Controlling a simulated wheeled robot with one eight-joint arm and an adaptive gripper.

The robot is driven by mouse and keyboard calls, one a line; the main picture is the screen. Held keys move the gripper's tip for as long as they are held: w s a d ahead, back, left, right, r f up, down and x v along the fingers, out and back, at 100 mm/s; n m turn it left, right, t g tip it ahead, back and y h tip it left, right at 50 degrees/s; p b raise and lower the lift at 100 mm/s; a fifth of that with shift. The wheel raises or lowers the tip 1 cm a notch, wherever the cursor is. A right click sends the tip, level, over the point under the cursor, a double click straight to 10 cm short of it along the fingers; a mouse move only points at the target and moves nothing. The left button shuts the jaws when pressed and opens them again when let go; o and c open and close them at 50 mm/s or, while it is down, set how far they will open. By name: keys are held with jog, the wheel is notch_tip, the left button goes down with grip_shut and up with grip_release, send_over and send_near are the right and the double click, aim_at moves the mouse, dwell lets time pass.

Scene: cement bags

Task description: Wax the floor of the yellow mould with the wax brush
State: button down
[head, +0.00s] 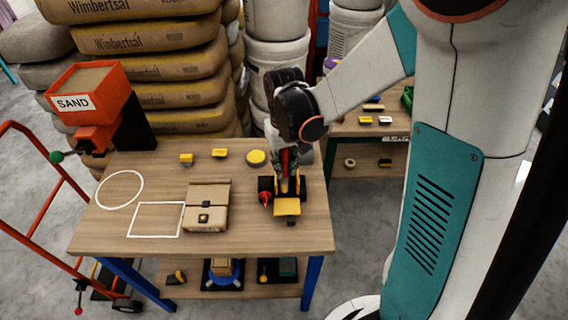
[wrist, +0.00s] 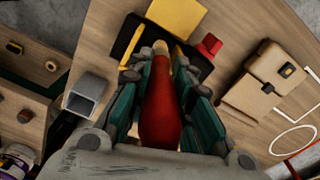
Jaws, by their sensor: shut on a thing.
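My gripper (head: 287,170) is shut on the red-handled wax brush (head: 284,160), directly over the mould area on the table. In the wrist view the brush's red handle (wrist: 160,108) lies between the fingers (wrist: 165,62), its far end pointing at the mould. The yellow mould (head: 287,206) sits on a black base near the table's right side, with a red knob at its left. The wrist view shows its yellow plate (wrist: 178,16) and the red knob (wrist: 209,45). The fingers and handle hide the brush head and part of the mould; I cannot tell whether they touch.
Yellow pieces (head: 219,153) and a round yellow lid (head: 256,158) lie at the back. A red SAND hopper (head: 88,95) stands at the left. A grey square tube (wrist: 87,94) shows in the wrist view.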

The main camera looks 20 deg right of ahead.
jog(key=shift+s+d, duration=0.1)
jog(key=shift+d, duration=0.15)
jog(key=shift+s+d, duration=0.2)
jog(key=shift+d, duration=0.4)
jog(key=shift+w, duration=0.15)
jog(key=shift+w+d, duration=0.15)
jog(key=shift+w, duration=0.2)
jog(key=shift+w+d+f+b, duration=0.1)
jog(key=shift+w+b, duration=0.2)
jog(key=shift+w, duration=0.05)
jog(key=shift+w+a, duration=0.25)
jog(key=shift+a, duration=0.4)
dwell(0.3)
jog(key=shift+w+a, duration=0.1)
jog(key=shift+a, duration=0.1)
jog(key=shift+s, duration=0.25)
dwell(0.3)
